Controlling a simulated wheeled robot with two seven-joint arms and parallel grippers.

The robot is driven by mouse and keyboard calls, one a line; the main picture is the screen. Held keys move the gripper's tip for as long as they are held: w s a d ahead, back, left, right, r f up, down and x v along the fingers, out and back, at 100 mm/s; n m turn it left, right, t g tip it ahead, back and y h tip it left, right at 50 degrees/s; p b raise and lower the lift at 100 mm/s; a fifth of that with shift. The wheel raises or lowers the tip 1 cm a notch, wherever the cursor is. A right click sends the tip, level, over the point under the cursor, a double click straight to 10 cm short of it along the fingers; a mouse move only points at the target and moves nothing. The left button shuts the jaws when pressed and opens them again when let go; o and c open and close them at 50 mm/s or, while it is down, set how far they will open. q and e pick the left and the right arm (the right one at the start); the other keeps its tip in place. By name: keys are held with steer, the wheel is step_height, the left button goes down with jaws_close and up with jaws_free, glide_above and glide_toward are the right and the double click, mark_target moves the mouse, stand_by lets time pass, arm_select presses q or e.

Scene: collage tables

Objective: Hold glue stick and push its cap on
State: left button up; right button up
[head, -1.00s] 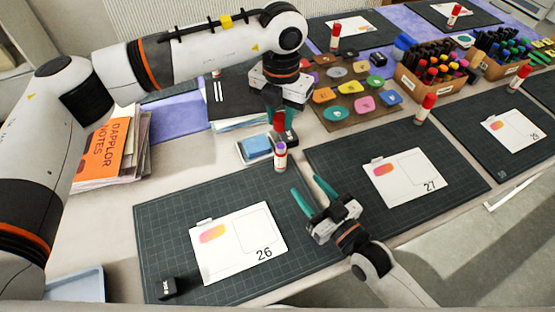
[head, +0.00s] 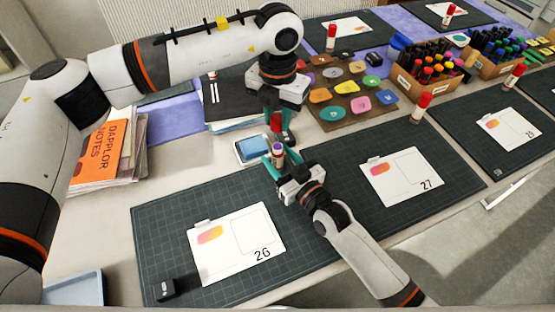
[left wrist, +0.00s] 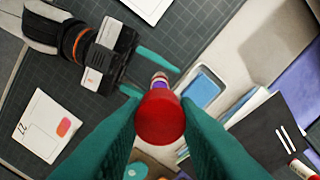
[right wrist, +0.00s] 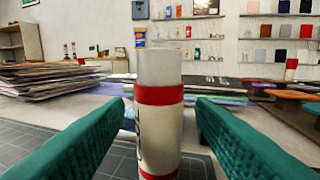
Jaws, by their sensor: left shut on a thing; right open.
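The glue stick (head: 278,154) stands upright and uncapped on the table between the ink pad and the mats. In the right wrist view its white body (right wrist: 158,130) has red bands, dark lettering and a pale top. My right gripper (head: 277,165) is open, with one finger on each side of the stick and visible gaps to both. My left gripper (head: 277,117) is shut on the red cap (head: 276,122) and holds it above the stick. In the left wrist view the cap (left wrist: 160,118) partly hides the stick (left wrist: 160,79). The gap between them is hard to judge.
A blue ink pad (head: 254,149) lies close left of the stick. Cutting mats with cards 26 (head: 237,243) and 27 (head: 402,177) lie in front. Books (head: 103,155) are at the left. Stamp pads (head: 346,87) and marker boxes (head: 430,75) stand behind right.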

mark_target(278, 146)
steer(key=shift+w+a, duration=0.3)
steer(key=shift+w, duration=0.05)
jaws_close()
arm_select(q)
steer(key=shift+f, duration=2.45)
steer(key=shift+f, duration=0.15)
steer(key=shift+f, duration=0.75)
steer(key=shift+f, duration=0.6)
steer(key=o, duration=1)
